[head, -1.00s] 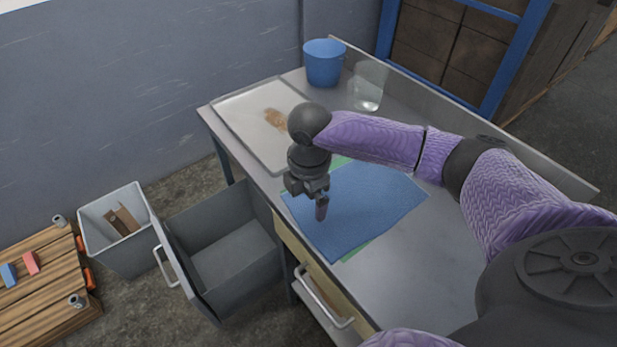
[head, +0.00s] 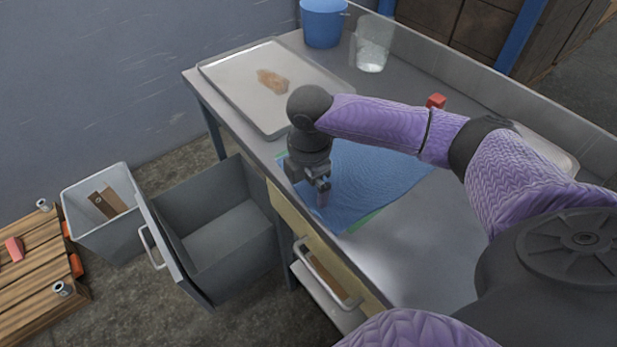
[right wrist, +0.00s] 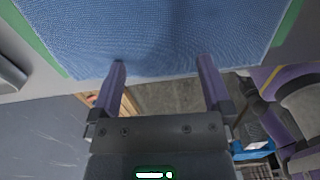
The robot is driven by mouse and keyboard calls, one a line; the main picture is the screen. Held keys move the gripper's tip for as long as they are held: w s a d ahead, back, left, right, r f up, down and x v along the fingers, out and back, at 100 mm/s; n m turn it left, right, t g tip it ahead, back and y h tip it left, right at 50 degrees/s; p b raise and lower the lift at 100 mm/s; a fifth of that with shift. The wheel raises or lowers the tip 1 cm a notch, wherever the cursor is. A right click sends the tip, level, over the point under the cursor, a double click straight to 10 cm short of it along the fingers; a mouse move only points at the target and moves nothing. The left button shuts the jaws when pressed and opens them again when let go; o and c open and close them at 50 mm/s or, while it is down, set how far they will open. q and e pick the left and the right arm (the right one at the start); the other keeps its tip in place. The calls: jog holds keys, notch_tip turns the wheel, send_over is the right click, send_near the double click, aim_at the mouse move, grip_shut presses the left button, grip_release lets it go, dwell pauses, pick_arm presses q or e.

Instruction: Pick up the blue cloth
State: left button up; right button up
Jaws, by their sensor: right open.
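The blue cloth (head: 375,172) lies flat on the grey metal table, with green edges showing under it. My right gripper (head: 322,198) points down over the cloth's near left part in the head view. In the right wrist view the cloth (right wrist: 150,35) fills the top, and the two fingers of my right gripper (right wrist: 160,80) are apart with nothing between them. The fingertips overlap the cloth's edge; I cannot tell whether they touch it. My left gripper is not seen.
A metal tray (head: 230,91) with a brown stain lies beyond the cloth. A blue bucket (head: 322,25), a clear container (head: 371,50) and a red block (head: 436,101) stand farther back. An open grey drawer (head: 232,232) sticks out left of the table, beside a grey bin (head: 87,226).

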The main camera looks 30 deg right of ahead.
jog(key=shift+f, duration=0.1)
jog(key=shift+c, duration=0.2)
jog(key=shift+s, duration=0.1)
grip_shut()
dwell(0.5)
